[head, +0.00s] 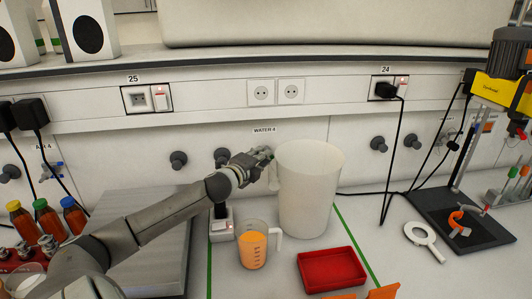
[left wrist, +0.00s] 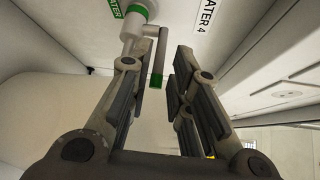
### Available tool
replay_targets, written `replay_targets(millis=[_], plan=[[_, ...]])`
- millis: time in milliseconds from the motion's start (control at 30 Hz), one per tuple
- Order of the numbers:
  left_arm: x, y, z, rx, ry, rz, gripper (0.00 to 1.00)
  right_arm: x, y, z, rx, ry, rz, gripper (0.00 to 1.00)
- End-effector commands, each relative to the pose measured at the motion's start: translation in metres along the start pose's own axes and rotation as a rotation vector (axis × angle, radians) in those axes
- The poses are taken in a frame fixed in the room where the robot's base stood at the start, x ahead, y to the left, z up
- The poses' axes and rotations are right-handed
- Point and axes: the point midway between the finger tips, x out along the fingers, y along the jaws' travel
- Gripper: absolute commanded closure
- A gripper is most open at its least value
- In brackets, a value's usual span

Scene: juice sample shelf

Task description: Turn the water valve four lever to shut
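The water valve four (left wrist: 138,14) shows at the top of the left wrist view, with a green band. Its grey lever (left wrist: 161,50) has a green end that points down in that picture, into the space between my left fingers. My left gripper (left wrist: 160,75) is open, with one finger on each side of the lever's end and gaps visible. In the head view my left gripper (head: 262,158) is at the wall below the WATER 4 label (head: 264,130), left of a large white container, and mostly hides the valve.
The tall white container (head: 311,190) stands close to my left gripper. A beaker of orange juice (head: 253,247) and a red tray (head: 331,270) stand in front. Dark knobs (head: 178,160) stick out of the wall. Bottles (head: 47,217) stand at the left, a stand with a black base (head: 465,225) at the right.

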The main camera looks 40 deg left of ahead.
Motion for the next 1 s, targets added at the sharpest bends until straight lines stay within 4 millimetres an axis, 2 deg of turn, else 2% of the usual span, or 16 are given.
replay_targets(millis=[333, 767, 900, 1000], plan=[[0.029, -0.001, 0.0, -0.001, 0.0, -0.001, 0.81, -0.01, -0.004, 0.01, -0.001, -0.017, -0.005, 0.6], [0.034, 0.0, -0.001, 0.0, 0.001, 0.0, 0.81, -0.011, 0.003, 0.011, -0.005, -0.018, 0.003, 0.6], [0.034, 0.0, -0.001, 0.0, 0.001, 0.0, 0.98, -0.011, 0.003, 0.011, -0.005, -0.018, 0.003, 0.6], [0.034, 0.0, -0.001, 0.0, 0.001, 0.0, 1.0, -0.011, 0.003, 0.01, -0.004, -0.017, 0.003, 0.6]])
